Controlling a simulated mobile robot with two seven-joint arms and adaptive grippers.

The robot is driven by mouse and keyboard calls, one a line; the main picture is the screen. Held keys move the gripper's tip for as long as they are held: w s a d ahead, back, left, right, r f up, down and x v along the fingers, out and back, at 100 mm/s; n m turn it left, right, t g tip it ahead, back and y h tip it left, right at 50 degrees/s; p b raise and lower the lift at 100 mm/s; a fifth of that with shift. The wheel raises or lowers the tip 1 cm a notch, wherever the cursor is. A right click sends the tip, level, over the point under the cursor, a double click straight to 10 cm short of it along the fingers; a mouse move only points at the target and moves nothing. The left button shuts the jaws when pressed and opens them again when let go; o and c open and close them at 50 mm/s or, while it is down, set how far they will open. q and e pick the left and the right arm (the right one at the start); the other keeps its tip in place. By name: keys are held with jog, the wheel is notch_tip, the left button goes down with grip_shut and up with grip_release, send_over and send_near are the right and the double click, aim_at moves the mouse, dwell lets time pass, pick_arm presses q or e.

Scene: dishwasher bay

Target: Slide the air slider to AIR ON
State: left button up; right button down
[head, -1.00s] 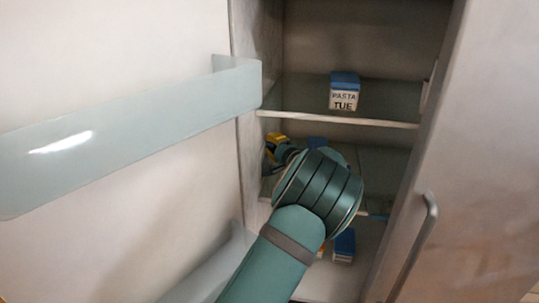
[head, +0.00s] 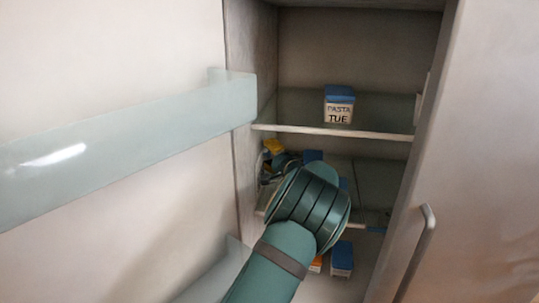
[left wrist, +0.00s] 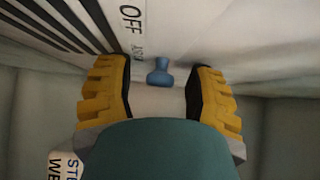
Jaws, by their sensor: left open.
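The slider's small blue knob (left wrist: 159,72) stands out from a pale panel (left wrist: 178,30) in the left wrist view. Black letters OFF are printed to the left of the knob, with smaller lettering below them that I cannot read surely. My left gripper (left wrist: 162,92) is open, with one yellow finger on each side of the knob and a clear gap to both. In the head view my left gripper (head: 272,150) is mostly hidden behind my own arm, near the cabinet's left inner wall. The knob does not show there. My right gripper is not in view.
A blue-lidded box marked PASTA TUE (head: 339,104) stands on the upper shelf (head: 300,128). Another blue-lidded box (head: 342,260) stands lower down. Open doors flank the cabinet; the left one has a bin (head: 130,130). A lettered box (left wrist: 66,166) sits below the left finger.

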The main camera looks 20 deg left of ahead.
pick_arm(q)
jog(key=v, duration=1.2)
